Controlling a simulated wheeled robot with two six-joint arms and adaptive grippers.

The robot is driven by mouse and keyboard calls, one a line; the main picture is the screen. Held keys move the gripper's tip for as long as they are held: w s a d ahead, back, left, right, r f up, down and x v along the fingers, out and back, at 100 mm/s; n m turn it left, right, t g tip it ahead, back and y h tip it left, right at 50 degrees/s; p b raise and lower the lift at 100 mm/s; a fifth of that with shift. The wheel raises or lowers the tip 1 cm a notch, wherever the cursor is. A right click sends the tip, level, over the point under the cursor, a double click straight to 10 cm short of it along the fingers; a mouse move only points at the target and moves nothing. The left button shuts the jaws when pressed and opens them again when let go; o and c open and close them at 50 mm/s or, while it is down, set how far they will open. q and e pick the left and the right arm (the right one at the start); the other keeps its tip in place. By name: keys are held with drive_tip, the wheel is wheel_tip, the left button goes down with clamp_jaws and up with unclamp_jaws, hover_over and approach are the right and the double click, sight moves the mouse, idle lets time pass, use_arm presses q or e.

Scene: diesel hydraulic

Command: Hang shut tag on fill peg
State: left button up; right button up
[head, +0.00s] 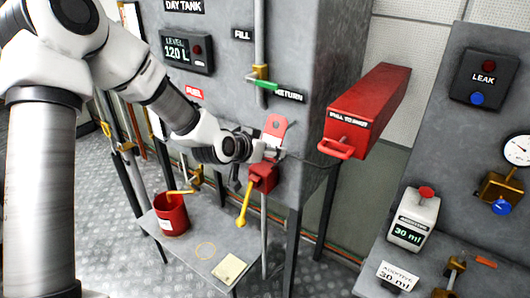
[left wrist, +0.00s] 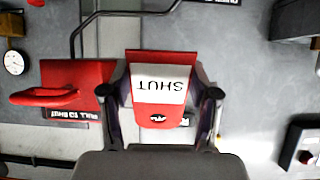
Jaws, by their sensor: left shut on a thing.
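The shut tag (head: 275,127) is a red plate with a hole near its top in the head view. My left gripper (head: 264,149) is shut on it and holds it up in front of the grey tank. In the left wrist view the tag (left wrist: 160,88) sits between both fingers (left wrist: 162,108), with its white SHUT band upside down. The FILL label (head: 242,34) is on the tank's upper front, beside a vertical pipe with a green-handled valve (head: 262,84). I cannot make out the fill peg. My right gripper is not in view.
A red PULL TO SHUT box (head: 372,105) juts out at the right of the tank. A red box with a yellow handle (head: 262,178) is just below the gripper. A low table (head: 195,255) holds a red bucket (head: 171,214) and a note (head: 230,268). The LEAK panel (head: 484,78) is at right.

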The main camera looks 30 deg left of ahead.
use_arm(q)
drive_tip(key=shift+w+d+f+t+h+b, duration=0.1)
drive_tip(key=shift+w+f+t+b, duration=1.1)
drive_tip(key=shift+b, duration=2.3)
drive_tip(key=shift+w+d+f+t+h+b, duration=0.15)
drive_tip(key=shift+w+f+t+b, duration=0.5)
drive_tip(key=shift+w+b, duration=2.05)
drive_tip(key=shift+w+d+f+t+h+b, duration=0.1)
drive_tip(key=shift+w+f+t+b, duration=0.8)
drive_tip(key=shift+b, duration=3.4)
drive_tip(key=shift+s+r+t, duration=0.25)
drive_tip(key=o, duration=1.1)
